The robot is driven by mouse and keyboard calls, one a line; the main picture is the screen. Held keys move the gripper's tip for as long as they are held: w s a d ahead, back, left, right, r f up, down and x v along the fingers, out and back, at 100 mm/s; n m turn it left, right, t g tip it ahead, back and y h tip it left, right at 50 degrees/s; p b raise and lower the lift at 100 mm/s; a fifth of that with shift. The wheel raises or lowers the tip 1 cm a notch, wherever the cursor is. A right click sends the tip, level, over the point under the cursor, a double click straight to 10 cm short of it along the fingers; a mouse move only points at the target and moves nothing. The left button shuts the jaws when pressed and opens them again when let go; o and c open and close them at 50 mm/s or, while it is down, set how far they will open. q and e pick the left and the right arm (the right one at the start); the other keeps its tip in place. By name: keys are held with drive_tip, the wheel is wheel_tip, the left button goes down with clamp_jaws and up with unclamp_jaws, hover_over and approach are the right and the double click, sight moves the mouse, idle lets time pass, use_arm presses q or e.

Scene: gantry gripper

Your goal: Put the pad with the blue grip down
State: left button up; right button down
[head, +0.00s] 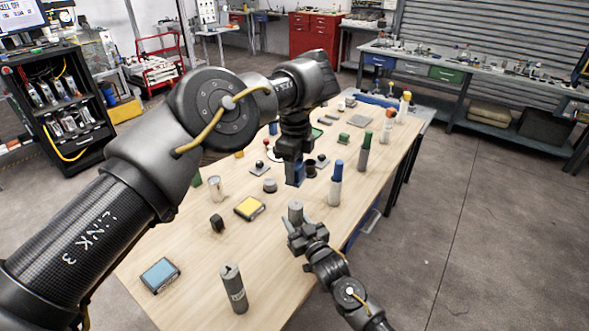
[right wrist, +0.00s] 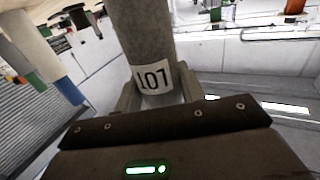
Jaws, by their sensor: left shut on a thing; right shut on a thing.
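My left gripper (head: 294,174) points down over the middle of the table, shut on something. A small blue part (head: 299,173) shows at its fingers, which fits the pad with the blue grip; the pad's plate is mostly hidden, and I cannot tell whether it touches the table. My right gripper (head: 302,228) is shut on a grey cylinder (head: 295,211) near the table's right edge. In the right wrist view the cylinder (right wrist: 146,45) stands between the fingers, with a white label that seems to read "107".
The wooden table (head: 190,255) carries a yellow-topped block (head: 250,208), a blue-topped block (head: 160,274), a grey cylinder (head: 233,289) and a blue-capped white cylinder (head: 335,187). Pads with dark knobs, one a dark-knobbed pad (head: 259,168), stand around my left gripper. The near left has bare patches.

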use_arm(q)
drive_tip(key=shift+f, duration=0.1)
idle(0.4)
drive_tip(key=shift+a+f, duration=0.2)
drive_tip(key=shift+a, duration=0.05)
drive_tip(key=shift+s+a+f+m, duration=0.4)
drive_tip(key=shift+a+f, duration=2.45)
drive_tip(key=shift+a, duration=2.5)
drive_tip(key=shift+s+a+f+m, duration=0.35)
drive_tip(key=shift+a+f, duration=2.55)
drive_tip(key=shift+a, duration=2.4)
drive_tip(key=shift+s+a+f+m, duration=0.2)
drive_tip(key=shift+a+f+m, duration=0.35)
drive_tip(key=shift+a+f, duration=3.95)
drive_tip(key=shift+f, duration=0.85)
drive_tip(key=shift+a+f, duration=0.45)
drive_tip(key=shift+f, duration=0.8)
drive_tip(key=shift+a+f, duration=0.4)
drive_tip(key=shift+f, duration=0.85)
drive_tip(key=o, duration=1)
drive_tip(key=shift+f, duration=0.1)
drive_tip(key=shift+c, duration=0.2)
